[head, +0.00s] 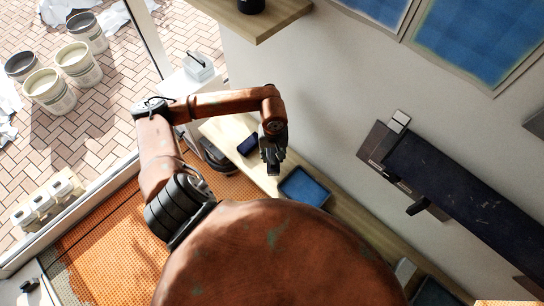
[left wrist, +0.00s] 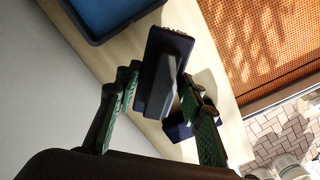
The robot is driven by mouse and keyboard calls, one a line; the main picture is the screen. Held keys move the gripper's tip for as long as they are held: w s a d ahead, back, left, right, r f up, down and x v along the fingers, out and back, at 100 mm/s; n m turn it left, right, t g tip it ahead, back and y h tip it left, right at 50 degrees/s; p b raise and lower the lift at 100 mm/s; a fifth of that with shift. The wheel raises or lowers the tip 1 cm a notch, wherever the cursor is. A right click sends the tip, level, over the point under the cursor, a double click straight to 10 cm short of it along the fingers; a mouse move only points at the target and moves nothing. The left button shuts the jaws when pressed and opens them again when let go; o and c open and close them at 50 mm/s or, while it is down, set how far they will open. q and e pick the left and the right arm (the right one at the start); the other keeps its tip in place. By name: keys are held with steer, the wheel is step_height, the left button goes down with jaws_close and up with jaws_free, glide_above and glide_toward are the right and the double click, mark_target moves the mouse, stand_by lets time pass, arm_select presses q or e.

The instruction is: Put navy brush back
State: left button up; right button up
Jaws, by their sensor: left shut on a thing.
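My left gripper (head: 271,160) is shut on the navy brush and holds it above the pale wooden bench. In the left wrist view the brush (left wrist: 168,62) is a dark oblong block between the two green-padded fingers of my left gripper (left wrist: 158,112), with a paler strip along its far edge. In the head view the brush is hard to tell from the dark fingers. A small navy block (head: 248,144) lies on the bench to the left of the gripper. It also shows in the left wrist view (left wrist: 177,129), partly hidden behind a finger. My right gripper is not in view.
A dark-rimmed blue tray (head: 304,188) lies on the bench (head: 345,226) just right of the gripper. A dark container (head: 216,156) stands left of the bench. A wall-mounted dark shelf (head: 450,190) is at right. Several buckets (head: 78,62) stand on the brick paving.

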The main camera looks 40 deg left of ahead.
mark_target(272, 152)
arm_select(q)
steer(key=shift+w+a+f, duration=0.3)
steer(key=shift+a+f, duration=0.1)
steer(key=shift+f, duration=0.2)
step_height(272, 152, down, 3)
steer(key=shift+w+a+r+p, duration=0.1)
steer(key=shift+a+p, duration=0.05)
steer(key=shift+p, duration=0.95)
steer(key=shift+f, duration=0.4)
steer(key=o, duration=1)
steer(key=shift+r, duration=0.1)
step_height(272, 152, up, 11)
steer(key=b, duration=0.3)
steer(key=shift+w+b, duration=0.1)
steer(key=shift+b, duration=0.25)
steer(key=shift+r, duration=0.4)
